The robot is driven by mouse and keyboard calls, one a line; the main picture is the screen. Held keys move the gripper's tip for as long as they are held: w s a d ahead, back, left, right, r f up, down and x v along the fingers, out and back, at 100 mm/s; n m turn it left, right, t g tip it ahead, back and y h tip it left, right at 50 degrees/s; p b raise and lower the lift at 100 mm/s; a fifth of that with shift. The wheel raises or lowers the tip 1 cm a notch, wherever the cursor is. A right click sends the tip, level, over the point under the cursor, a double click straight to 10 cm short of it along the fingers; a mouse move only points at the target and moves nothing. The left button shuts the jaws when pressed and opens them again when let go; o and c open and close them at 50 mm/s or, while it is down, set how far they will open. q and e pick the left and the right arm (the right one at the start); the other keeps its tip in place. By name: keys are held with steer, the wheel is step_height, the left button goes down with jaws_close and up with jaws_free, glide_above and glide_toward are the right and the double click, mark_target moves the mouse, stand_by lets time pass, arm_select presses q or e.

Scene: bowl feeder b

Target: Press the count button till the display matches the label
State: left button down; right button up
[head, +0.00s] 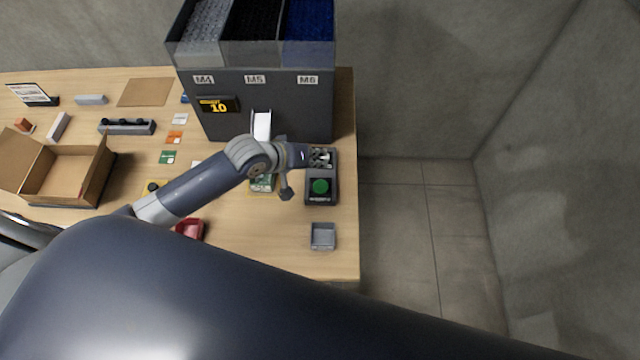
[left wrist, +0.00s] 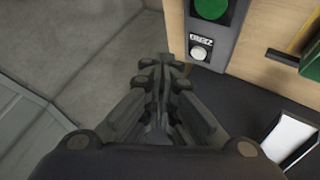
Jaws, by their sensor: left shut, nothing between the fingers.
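The feeder's display (head: 218,105) shows a yellow 10 in the head view. The control panel (head: 310,196) lies on the table right of my left arm, with a large green button (head: 320,187). In the left wrist view a small white button (left wrist: 200,52) with a label plate (left wrist: 201,39) sits beyond the green button (left wrist: 212,8). My left gripper (head: 321,157) is shut and empty, over the panel's far end. Its fingertips (left wrist: 168,58) show beside the white button, apart from it in the picture; their height cannot be told. My right gripper is not in view.
The dark feeder (head: 270,100) with bins M4, M5 and M6 stands behind the panel. A white chute (head: 262,124) comes from its front. A small grey tray (head: 323,247) lies in front of the panel. An open cardboard box (head: 95,190) is at left; a green-white card (head: 262,184) is partly hidden by my arm.

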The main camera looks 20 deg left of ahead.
arm_select(q)
step_height(320, 180, down, 3)
steer(key=shift+b, duration=0.9)
steer(key=b, duration=0.4)
glide_above(318, 184)
step_height(318, 184, down, 4)
steer(key=shift+f, duration=0.2)
steer(key=shift+f+b, duration=0.35)
steer(key=shift+f, duration=0.1)
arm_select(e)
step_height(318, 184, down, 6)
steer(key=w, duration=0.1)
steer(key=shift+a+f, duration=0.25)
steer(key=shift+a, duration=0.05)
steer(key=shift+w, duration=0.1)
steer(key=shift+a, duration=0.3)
arm_select(q)
steer(key=shift+f, duration=0.15)
